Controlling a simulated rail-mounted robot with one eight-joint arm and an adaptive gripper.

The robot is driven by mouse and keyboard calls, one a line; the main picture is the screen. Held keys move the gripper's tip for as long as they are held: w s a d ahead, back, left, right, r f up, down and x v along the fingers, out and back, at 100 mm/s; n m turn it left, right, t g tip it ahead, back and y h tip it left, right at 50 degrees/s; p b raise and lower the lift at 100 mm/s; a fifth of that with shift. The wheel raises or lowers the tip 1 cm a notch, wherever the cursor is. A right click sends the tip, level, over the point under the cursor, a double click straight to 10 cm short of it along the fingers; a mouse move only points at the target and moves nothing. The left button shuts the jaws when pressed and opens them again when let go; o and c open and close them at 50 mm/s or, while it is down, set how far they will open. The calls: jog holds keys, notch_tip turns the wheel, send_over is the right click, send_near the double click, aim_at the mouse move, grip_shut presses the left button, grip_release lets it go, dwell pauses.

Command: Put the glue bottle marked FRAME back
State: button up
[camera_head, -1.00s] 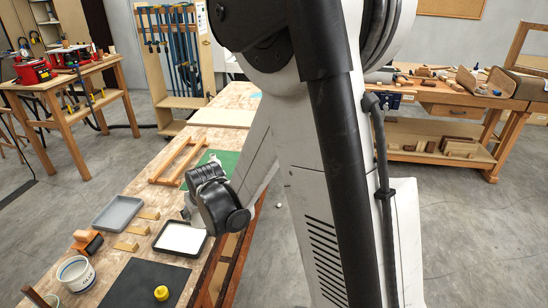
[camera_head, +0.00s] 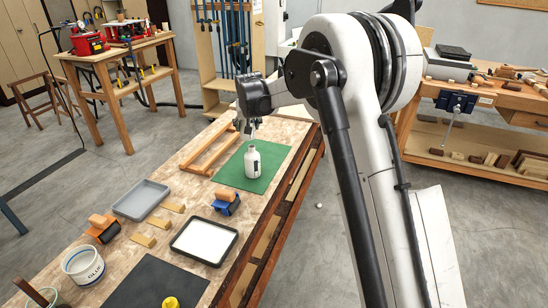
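A white bottle (camera_head: 252,164) with a narrow top and a dark label patch stands upright on, or just above, the green mat (camera_head: 228,177). The label's text is too small to read, so I cannot tell whether it says FRAME. My gripper (camera_head: 247,134) points down directly over the bottle's top. Its fingers are small and dark here, and I cannot tell whether they hold the bottle's top or are apart from it. A yellow-topped thing (camera_head: 170,302) on the black mat (camera_head: 150,284) is cut off by the lower picture edge.
A wooden frame (camera_head: 207,150) lies left of the green mat. Nearer are a blue-based wooden block (camera_head: 226,203), a grey tray (camera_head: 141,199), a white-filled tray (camera_head: 204,241), several small wood blocks, a black-based block (camera_head: 103,228) and a GLUE pot (camera_head: 83,265).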

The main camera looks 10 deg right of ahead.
jog(key=b+x, duration=0.1)
jog(key=x, duration=0.1)
jog(key=shift+d+f+b, duration=0.1)
jog(key=shift+f+b, duration=0.2)
jog(key=shift+b, duration=0.05)
jog(key=w+d+f, duration=0.2)
jog(key=d, duration=0.1)
jog(key=w+d+f, duration=0.2)
jog(key=d, duration=0.1)
jog(key=w+d+f, duration=0.2)
jog(key=d+f, duration=0.1)
jog(key=d, duration=0.1)
jog(key=shift+f, duration=1.95)
jog(key=shift+f, duration=0.1)
jog(key=shift+f, duration=0.1)
jog(key=o, duration=1.4)
jog(key=shift+o, duration=0.2)
